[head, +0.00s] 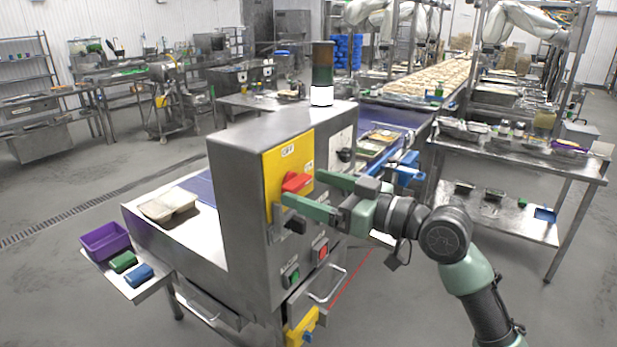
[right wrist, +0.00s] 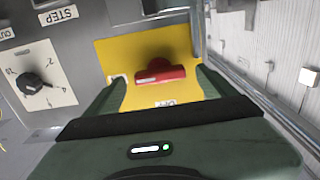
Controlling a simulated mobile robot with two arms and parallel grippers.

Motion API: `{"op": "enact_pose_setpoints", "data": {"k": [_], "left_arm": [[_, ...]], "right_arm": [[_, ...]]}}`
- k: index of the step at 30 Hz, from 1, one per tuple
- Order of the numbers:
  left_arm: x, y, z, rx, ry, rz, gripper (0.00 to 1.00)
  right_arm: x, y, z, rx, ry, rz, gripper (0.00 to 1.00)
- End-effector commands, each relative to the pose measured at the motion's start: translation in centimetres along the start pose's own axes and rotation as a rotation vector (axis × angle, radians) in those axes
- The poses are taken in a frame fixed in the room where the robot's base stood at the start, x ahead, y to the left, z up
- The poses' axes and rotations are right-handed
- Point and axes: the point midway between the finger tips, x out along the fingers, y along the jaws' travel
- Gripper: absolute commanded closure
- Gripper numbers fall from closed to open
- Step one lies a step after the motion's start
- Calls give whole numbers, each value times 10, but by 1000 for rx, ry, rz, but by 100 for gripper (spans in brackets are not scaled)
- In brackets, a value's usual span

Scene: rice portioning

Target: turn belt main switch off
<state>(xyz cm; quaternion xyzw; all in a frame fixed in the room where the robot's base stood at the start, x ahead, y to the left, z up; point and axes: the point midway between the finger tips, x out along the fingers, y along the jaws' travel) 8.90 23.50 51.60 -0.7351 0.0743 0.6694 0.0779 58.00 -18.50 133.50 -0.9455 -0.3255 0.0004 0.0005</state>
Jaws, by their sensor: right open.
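The belt main switch is a red handle (head: 297,182) on a yellow plate (head: 273,170) on the front of the steel control cabinet (head: 232,200). An OFF label is at the plate's top and another label, seemingly ON, is at its right. In the right wrist view the red handle (right wrist: 160,73) lies sideways, in line with the side label. My right gripper (head: 305,188) is open, its fingers to either side of the handle. In the right wrist view the gripper (right wrist: 163,85) shows a gap between each finger and the handle. My left gripper is out of view.
Below the switch are a black knob (head: 296,226), a green button (head: 293,277) and a red button (head: 322,250). A signal tower (head: 322,75) stands on the cabinet. A purple bin (head: 105,240) is at the left. Open floor lies at the right.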

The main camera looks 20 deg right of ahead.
Motion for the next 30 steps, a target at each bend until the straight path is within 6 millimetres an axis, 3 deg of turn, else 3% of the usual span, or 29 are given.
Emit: {"op": "enact_pose_setpoints", "data": {"k": [4, 12, 19, 30], "left_arm": [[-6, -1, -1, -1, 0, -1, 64], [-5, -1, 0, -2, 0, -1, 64], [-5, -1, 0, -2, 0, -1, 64], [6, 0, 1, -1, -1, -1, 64]], "right_arm": [[11, 0, -1, 1, 0, -1, 15], [12, 0, 1, -1, 0, 0, 15], [12, 0, 1, -1, -1, 0, 77], [12, 0, 4, -69, -2, 1, 77]]}}
